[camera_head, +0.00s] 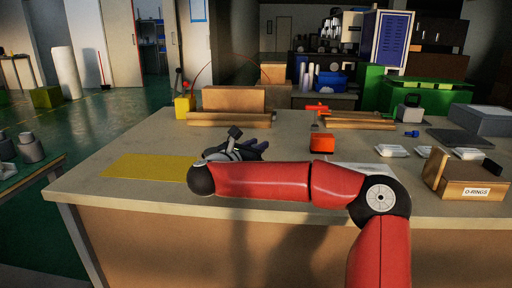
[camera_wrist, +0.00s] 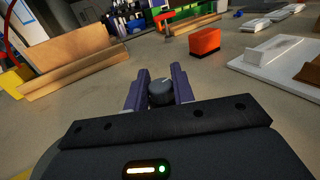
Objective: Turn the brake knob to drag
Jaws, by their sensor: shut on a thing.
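My gripper (camera_wrist: 160,84) has two dark purple fingers, shut on a round dark knob (camera_wrist: 160,93), one finger on each side of it. The knob has a small light mark on its top. In the wrist view it stands just beyond the black bar of my gripper, which hides what lies below it. In the head view my gripper (camera_head: 250,148) is low over the bench behind my red arm, and the knob cannot be made out there. No drag marking is readable in either view.
An orange-red block (camera_head: 322,143) stands right of my gripper on the bench (camera_head: 130,143). Cardboard pieces (camera_head: 232,98) and a yellow block (camera_head: 183,107) are behind. A yellow mat (camera_head: 150,167) lies left. An O-rings box (camera_head: 465,178) and white packets (camera_head: 392,150) are right.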

